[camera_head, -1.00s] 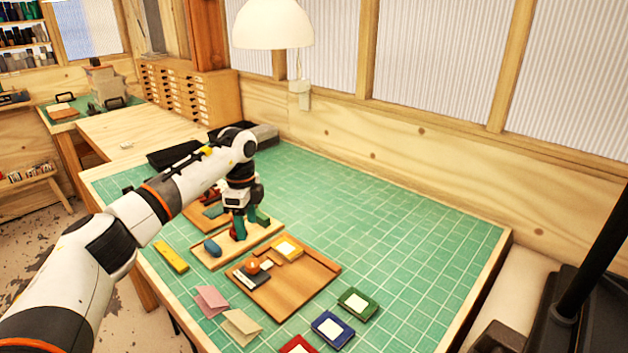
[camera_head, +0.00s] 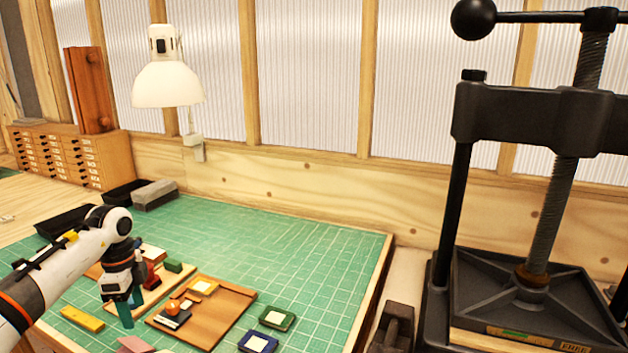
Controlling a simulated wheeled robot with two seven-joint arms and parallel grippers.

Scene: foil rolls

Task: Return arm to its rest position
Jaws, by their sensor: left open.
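My left arm comes in from the left edge over the green gridded mat (camera_head: 330,255). Its gripper (camera_head: 130,308) points down at the left part of the mat, with teal fingers apart and nothing seen between them. The gripper is over the front end of a wooden board (camera_head: 163,288) that bears a red piece (camera_head: 152,277) and a green block (camera_head: 173,266). Part of that board is hidden behind the gripper. My right gripper is not in view.
A wooden tray (camera_head: 222,318) with small parts lies right of the gripper. A yellow bar (camera_head: 82,319) lies to its left. Green (camera_head: 277,318) and blue (camera_head: 258,342) framed pieces lie right of the tray. A black press (camera_head: 535,290) stands far right. The mat's back right is clear.

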